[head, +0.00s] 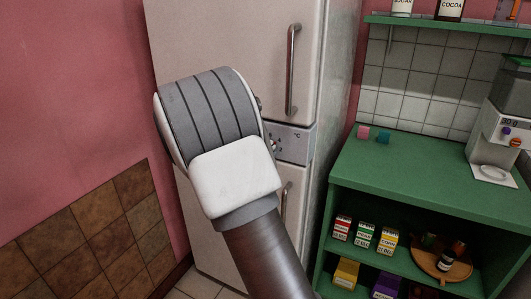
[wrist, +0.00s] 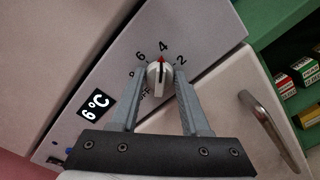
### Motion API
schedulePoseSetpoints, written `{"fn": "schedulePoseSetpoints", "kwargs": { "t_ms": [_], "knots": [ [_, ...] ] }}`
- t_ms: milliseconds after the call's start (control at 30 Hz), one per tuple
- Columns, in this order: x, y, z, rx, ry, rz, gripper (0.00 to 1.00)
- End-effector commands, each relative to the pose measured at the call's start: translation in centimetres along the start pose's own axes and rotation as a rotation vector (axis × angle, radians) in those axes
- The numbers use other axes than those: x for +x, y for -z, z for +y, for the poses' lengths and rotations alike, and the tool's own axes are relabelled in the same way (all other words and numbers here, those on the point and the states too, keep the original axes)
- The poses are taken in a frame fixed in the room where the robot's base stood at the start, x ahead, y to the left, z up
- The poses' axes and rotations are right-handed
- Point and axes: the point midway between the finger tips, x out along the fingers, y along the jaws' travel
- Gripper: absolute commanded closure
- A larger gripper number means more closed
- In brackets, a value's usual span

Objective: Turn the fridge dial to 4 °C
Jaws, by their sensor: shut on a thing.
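The fridge dial (wrist: 159,80) is a small pale knob with a red pointer mark, set on a grey panel (wrist: 205,35). Its red mark points up, close to the printed 4; a 6 and a 2 stand to either side. A black display (wrist: 95,105) on the panel reads 6 °C. My gripper (wrist: 161,72) has one finger on each side of the dial and is shut on it.
The white fridge (head: 235,40) has an upper door handle (head: 292,70) and a lower door handle (wrist: 272,125) near the panel. A green shelf unit (head: 430,165) with several boxes and a dispenser (head: 497,135) stands to the right. A pink wall (head: 70,90) is on the left.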

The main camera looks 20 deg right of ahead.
Motion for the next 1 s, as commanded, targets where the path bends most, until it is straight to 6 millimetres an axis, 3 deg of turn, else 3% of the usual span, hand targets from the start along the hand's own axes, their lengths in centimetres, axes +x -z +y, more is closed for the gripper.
{"fn": "schedulePoseSetpoints", "kwargs": {
  "t_ms": [200, 233, 367, 767, 1000],
  "knots": [
    [0.0, 0.1, 0.0, -0.001, 0.001, 0.002, 1.00],
    [0.0, 0.1, 0.0, -0.001, 0.001, 0.002, 0.50],
    [0.0, 0.0, 0.0, -0.001, 0.001, 0.001, 0.27],
    [-0.6, 0.0, 0.0, -0.001, 0.000, 0.002, 0.25],
    [-4.9, 0.1, 0.2, -0.001, -0.001, 0.006, 0.25]
  ]
}}
